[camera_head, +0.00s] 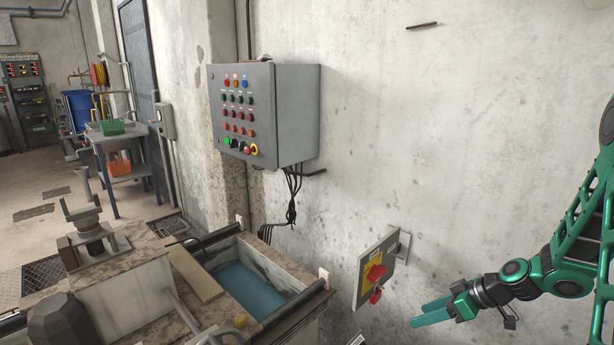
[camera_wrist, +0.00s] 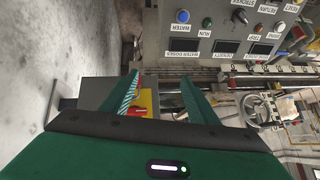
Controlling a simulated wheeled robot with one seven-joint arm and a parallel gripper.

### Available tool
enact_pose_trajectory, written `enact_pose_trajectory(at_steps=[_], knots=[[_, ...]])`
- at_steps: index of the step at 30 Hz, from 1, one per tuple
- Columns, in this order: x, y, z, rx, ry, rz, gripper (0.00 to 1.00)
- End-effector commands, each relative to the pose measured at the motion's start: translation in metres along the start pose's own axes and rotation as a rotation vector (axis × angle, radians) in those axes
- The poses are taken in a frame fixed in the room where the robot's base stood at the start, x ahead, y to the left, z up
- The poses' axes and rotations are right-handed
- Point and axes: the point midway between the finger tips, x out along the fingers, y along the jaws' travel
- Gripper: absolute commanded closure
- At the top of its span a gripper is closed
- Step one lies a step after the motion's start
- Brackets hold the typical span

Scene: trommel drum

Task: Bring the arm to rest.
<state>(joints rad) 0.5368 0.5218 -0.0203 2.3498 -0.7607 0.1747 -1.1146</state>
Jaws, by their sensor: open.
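My gripper (camera_head: 430,312) is at the lower right in the head view, at the end of my green arm. Its green fingers point left, toward a grey switch box (camera_head: 388,243) with a yellow plate and red handles (camera_head: 376,272) on the wall. The fingers look apart from the box. In the wrist view my gripper (camera_wrist: 162,92) is open, with its two fingers spread and nothing held between them. A red and yellow part of the switch box (camera_wrist: 144,102) shows between the fingers, partly hidden by the left one.
A grey control cabinet (camera_head: 290,110) with rows of buttons hangs on the concrete wall. Below it is a trough of blue water (camera_head: 250,289). A labelled button panel (camera_wrist: 225,40) and a handwheel (camera_wrist: 257,110) show in the wrist view. The wall above my gripper is bare.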

Motion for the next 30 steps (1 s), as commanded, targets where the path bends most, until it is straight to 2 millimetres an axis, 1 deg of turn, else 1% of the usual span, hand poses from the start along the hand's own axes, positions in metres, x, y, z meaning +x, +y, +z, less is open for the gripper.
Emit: enact_pose_trajectory(at_steps=[1, 5, 9, 17, 18, 23, 27, 30], knots=[[-0.012, -0.005, 0.001, 0.017, -0.043, 0.011, 0.46], [-0.041, -0.017, 0.011, 0.098, -0.155, 0.043, 0.46], [-0.076, -0.03, 0.023, 0.201, -0.262, 0.095, 0.46], [-0.146, -0.061, 0.044, 0.435, -0.412, 0.234, 0.46], [-0.157, -0.066, 0.048, 0.476, -0.429, 0.258, 0.46], [-0.199, -0.091, 0.062, 0.649, -0.478, 0.357, 0.46], [-0.234, -0.117, 0.075, 0.814, -0.5, 0.442, 0.46], [-0.256, -0.137, 0.086, 0.936, -0.503, 0.497, 0.46]])
